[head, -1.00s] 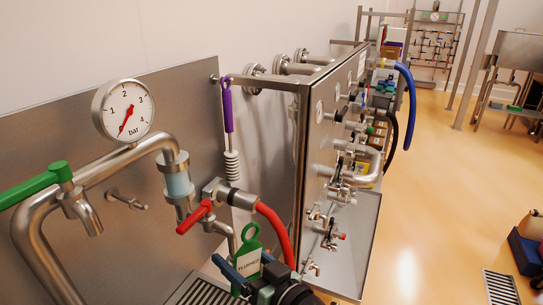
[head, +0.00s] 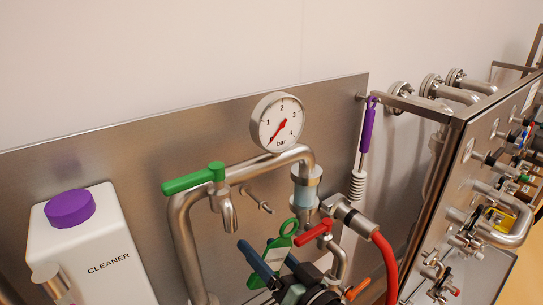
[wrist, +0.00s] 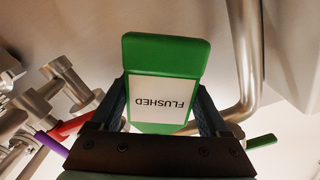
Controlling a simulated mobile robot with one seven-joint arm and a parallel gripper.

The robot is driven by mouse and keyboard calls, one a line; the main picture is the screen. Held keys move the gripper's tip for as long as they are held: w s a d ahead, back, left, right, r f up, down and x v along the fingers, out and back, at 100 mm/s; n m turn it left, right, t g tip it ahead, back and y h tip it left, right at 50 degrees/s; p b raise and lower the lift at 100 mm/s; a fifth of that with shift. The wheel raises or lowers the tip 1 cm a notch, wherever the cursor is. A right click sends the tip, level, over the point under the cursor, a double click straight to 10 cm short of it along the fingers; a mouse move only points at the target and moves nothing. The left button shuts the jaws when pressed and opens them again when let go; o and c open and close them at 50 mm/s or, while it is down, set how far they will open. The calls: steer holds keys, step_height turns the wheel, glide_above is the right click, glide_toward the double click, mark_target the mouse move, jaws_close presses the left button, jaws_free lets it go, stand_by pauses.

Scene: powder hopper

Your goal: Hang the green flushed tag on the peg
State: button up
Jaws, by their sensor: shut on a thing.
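The green tag (head: 277,246) has a ring at its top and a white label; it is tilted in the head view. In the wrist view the tag (wrist: 165,55) shows its label FLUSHED upside down. My gripper (head: 276,262) is shut on the tag, with a dark blue finger on each side of it, also seen in the wrist view (wrist: 163,105). The bare steel peg (head: 257,201) sticks out of the steel back panel, above and left of the tag in the head view. The tag is apart from the peg.
A bent steel pipe with a green-handled tap (head: 195,180) stands left of the peg. A pressure gauge (head: 278,122), a sight glass (head: 306,187) and a red-handled valve (head: 314,235) with a red hose (head: 384,262) are close by. A white cleaner bottle (head: 95,240) stands at left.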

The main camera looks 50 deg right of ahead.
steer(key=f+b+x, duration=0.1)
steer(key=x, duration=0.6)
steer(key=shift+w+f, duration=0.25)
stand_by(0.5)
steer(key=shift+d, duration=0.15)
stand_by(0.6)
steer(key=o, duration=1.2)
steer(key=shift+s, duration=0.1)
